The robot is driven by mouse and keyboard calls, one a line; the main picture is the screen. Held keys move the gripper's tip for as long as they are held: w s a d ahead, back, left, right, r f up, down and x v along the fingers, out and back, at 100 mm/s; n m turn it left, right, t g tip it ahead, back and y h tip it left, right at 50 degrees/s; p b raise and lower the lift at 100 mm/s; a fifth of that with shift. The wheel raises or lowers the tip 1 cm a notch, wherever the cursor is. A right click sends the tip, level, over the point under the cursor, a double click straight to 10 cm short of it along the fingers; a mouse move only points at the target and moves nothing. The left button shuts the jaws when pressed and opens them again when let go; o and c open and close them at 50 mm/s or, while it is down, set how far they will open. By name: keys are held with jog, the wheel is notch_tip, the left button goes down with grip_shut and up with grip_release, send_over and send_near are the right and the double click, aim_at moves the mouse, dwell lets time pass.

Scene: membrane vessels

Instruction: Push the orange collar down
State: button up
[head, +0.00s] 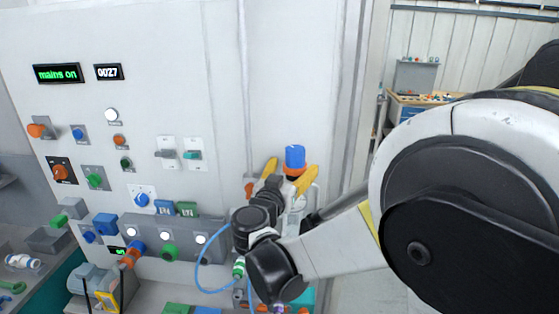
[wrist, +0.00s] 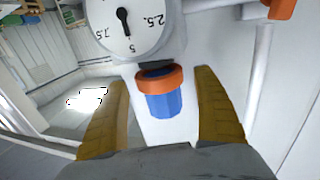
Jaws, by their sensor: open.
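The orange collar (wrist: 160,80) is a ring around a blue faceted knob (wrist: 164,105), just beside a white dial gauge (wrist: 130,25) in the wrist view. In the head view the blue knob (head: 294,156) stands upright, with the orange collar (head: 294,171) at its lower end. My gripper (head: 292,165) is open, its yellow fingers on either side of the knob and collar. In the wrist view my gripper (wrist: 162,78) shows a clear gap between each finger and the collar. The gauge is mostly hidden in the head view.
A white panel (head: 225,60) with several knobs, switches and lit displays stands behind and left of my gripper. A blue hose (head: 203,275) loops below. An orange part (wrist: 281,8) and white pipe are at the wrist view's upper right.

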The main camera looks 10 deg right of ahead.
jog(key=shift+w+d, duration=0.3)
jog(key=shift+w, duration=0.2)
jog(key=shift+c, duration=0.3)
jog(key=c, duration=1.4)
jog(key=shift+f+b, duration=0.8)
jog(key=shift+b, duration=0.1)
jog(key=shift+o, duration=0.2)
jog(key=shift+s, duration=0.1)
jog(key=o, duration=1.4)
